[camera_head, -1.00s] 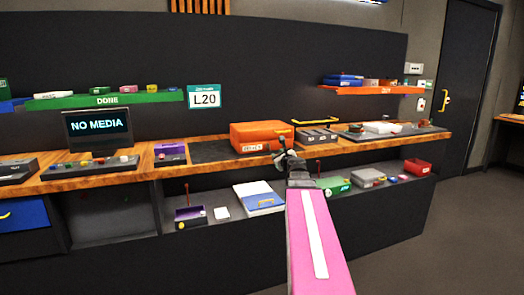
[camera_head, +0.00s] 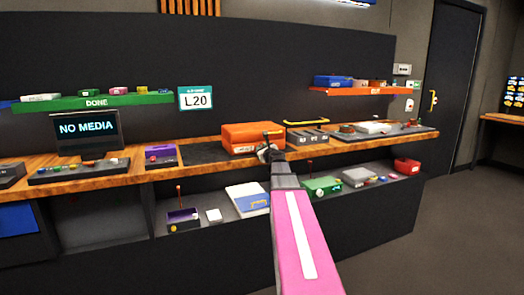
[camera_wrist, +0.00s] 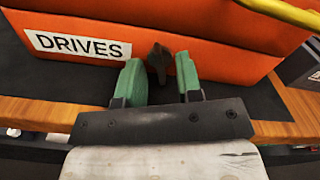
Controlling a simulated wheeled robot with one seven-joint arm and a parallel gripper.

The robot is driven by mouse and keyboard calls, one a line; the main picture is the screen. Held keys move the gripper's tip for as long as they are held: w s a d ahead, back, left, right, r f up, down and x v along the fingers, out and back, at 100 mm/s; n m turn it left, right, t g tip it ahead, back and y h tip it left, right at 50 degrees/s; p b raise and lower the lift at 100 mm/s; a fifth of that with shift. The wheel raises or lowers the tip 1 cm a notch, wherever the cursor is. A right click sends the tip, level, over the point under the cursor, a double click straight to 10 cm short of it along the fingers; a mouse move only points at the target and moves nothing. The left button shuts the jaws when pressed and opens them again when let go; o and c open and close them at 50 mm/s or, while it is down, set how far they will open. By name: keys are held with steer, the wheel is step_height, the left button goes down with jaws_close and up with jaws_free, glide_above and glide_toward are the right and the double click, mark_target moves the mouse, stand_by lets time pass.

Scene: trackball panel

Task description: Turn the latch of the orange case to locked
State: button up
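The orange case (camera_head: 248,136) lies on the dark mat on the wooden counter. In the wrist view its orange front (camera_wrist: 130,30) fills the upper part, with a white "DRIVES" label (camera_wrist: 78,45) at left. A small dark latch (camera_wrist: 158,60) sticks out from the front, right of the label. My gripper (camera_wrist: 159,78) is open, its two green fingertips one on each side of the latch, with visible gaps. In the head view my gripper (camera_head: 268,152) is at the case's front right, partly covering it. I cannot tell how deep the latch sits between the fingers.
A yellow bar (camera_wrist: 285,10) crosses the wrist view's upper right. A dark box (camera_head: 308,137) stands right of the case, and a purple box (camera_head: 161,155) stands to the left. The counter edge (camera_wrist: 30,112) runs below the fingers. Bare mat (camera_head: 203,152) shows left of the case.

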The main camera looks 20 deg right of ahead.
steer(key=shift+w, duration=0.1)
jaws_close()
steer(key=shift+n, duration=0.3)
steer(key=n, duration=1.2)
steer(key=shift+n, duration=0.4)
stand_by(0.5)
jaws_free()
